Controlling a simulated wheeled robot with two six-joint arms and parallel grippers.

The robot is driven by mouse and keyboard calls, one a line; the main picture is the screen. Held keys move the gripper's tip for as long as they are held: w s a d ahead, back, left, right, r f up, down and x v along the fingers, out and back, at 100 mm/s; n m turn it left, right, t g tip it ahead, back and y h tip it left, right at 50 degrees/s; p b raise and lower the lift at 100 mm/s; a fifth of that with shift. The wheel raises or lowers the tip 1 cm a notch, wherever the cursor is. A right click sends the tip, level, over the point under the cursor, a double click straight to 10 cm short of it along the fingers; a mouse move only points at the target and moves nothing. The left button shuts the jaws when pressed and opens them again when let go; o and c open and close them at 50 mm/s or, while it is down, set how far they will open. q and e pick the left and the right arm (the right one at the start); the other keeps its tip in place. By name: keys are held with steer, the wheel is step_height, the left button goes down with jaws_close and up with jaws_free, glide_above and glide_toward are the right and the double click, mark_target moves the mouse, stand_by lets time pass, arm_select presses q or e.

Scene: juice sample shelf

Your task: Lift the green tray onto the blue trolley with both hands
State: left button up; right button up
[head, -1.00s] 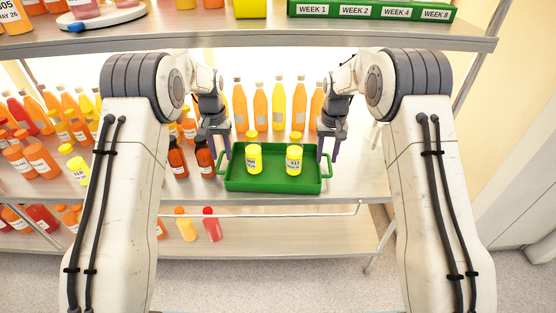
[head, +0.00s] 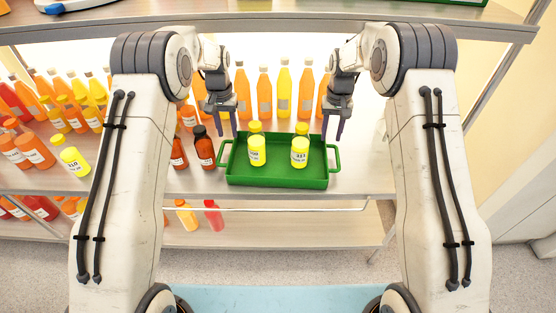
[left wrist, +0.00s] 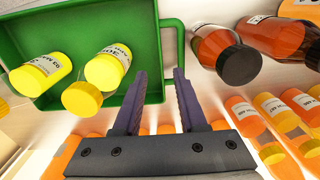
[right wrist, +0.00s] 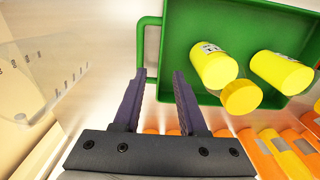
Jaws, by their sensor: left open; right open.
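The green tray (head: 280,180) sits on the middle shelf near its front edge, with a loop handle at each short end. Neither gripper holds a handle. A light blue surface (head: 270,298), probably the blue trolley, shows at the bottom.
Two dark-capped amber bottles (head: 204,148) stand close left of the tray. A row of orange and yellow bottles (head: 284,90) stands behind it. An upper shelf (head: 300,28) runs above.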

arm_select(q)
step_height(320, 180, down, 10)
steer(key=shift+s+r, duration=0.1)
arm_select(e)
step_height(320, 180, down, 10)
steer(key=shift+r, duration=0.1)
arm_select(q)
jaws_close()
arm_select(e)
jaws_close()
arm_select(q)
steer(key=shift+r, duration=0.1)
stand_by(0.8)
